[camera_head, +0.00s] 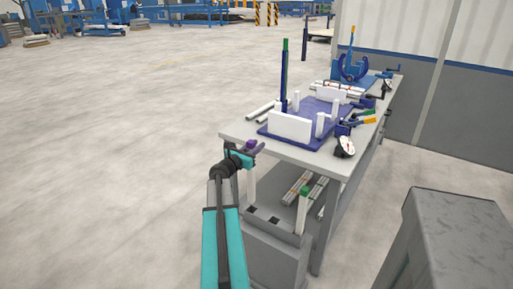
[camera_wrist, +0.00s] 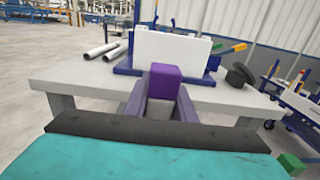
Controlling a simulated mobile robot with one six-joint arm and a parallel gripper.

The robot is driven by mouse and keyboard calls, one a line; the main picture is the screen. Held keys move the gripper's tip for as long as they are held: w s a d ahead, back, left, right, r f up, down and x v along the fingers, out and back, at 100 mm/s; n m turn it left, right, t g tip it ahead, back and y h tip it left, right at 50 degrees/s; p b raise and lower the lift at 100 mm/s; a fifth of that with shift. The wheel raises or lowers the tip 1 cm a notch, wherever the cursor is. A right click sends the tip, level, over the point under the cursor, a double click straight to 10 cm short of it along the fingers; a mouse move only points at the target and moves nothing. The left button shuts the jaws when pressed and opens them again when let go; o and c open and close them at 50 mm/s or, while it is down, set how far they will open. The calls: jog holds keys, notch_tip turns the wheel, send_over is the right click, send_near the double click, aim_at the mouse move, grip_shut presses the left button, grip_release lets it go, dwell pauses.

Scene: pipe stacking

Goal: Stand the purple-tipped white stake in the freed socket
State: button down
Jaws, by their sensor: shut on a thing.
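The purple-tipped white stake (camera_head: 250,185) hangs upright below my gripper (camera_head: 245,151) in the head view. My gripper is shut on its upper part, just under the purple tip. In the wrist view the purple tip (camera_wrist: 163,82) stands up between the two fingers (camera_wrist: 160,108). The stake's lower end is at the top of a grey box (camera_head: 275,245), close to a dark square socket (camera_head: 251,210). I cannot tell whether the end is in the socket or just above it. Another dark socket (camera_head: 274,220) shows to its right.
A green-tipped white stake (camera_head: 304,196) stands at the box's right corner. Behind is a workbench (camera_head: 300,155) with a blue board (camera_head: 266,130), a white block (camera_head: 289,127) and a tall green-topped post (camera_head: 284,75). A grey block (camera_head: 460,235) stands at right. Open floor lies left.

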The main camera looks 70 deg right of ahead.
notch_tip(320, 180, up, 7)
jog(key=p, duration=0.4)
jog(key=shift+f, duration=0.15)
dwell(0.5)
jog(key=shift+a, duration=0.1)
dwell(0.5)
